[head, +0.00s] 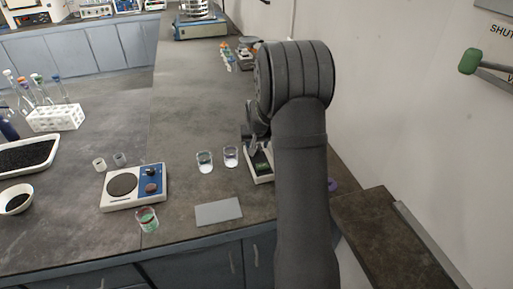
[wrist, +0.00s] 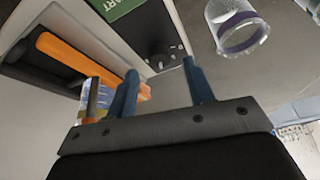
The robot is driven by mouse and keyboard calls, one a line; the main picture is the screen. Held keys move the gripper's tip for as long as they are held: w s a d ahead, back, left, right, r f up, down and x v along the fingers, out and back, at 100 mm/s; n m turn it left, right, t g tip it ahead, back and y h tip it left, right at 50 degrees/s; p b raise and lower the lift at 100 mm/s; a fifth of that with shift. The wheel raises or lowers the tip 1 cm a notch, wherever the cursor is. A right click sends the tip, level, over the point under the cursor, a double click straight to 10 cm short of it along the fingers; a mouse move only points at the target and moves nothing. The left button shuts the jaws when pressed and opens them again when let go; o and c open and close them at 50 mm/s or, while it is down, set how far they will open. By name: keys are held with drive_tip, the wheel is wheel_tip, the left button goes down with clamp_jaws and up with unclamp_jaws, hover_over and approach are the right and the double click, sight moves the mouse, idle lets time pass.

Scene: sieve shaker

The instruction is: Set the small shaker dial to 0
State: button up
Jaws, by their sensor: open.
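A small white-cased device (head: 266,178) with a dark top panel and a green patch stands on the bench just below my gripper (head: 251,142); my arm hides part of it. The wrist view shows its dark panel with a green label (wrist: 114,6) and a small black dial (wrist: 158,50). The dial's setting is too small to read. My gripper, also in the wrist view (wrist: 160,68), is open, its two blue-grey fingers apart. The dial appears in the gap between the fingertips; nothing is held. I cannot tell whether a finger touches the device.
Two glass beakers (head: 205,162) stand left of the device. A hotplate-like unit (head: 122,185) with a blue knob panel is farther left, a green-filled beaker (head: 147,219) before it. A grey plate (head: 219,211) lies in front. A sieve stack (head: 197,8) stands at the back. An orange-handled object (wrist: 75,58) shows in the wrist view.

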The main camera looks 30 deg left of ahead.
drive_tip(key=shift+x, duration=1.65)
drive_tip(key=c, duration=1)
drive_tip(key=shift+d+n+g+y, duration=0.1)
drive_tip(key=shift+n+g+y, duration=0.25)
drive_tip(key=shift+n, duration=0.7)
drive_tip(key=shift+d+n+g+y, duration=0.1)
drive_tip(key=shift+n+g+y, duration=0.2)
drive_tip(key=shift+n, duration=0.75)
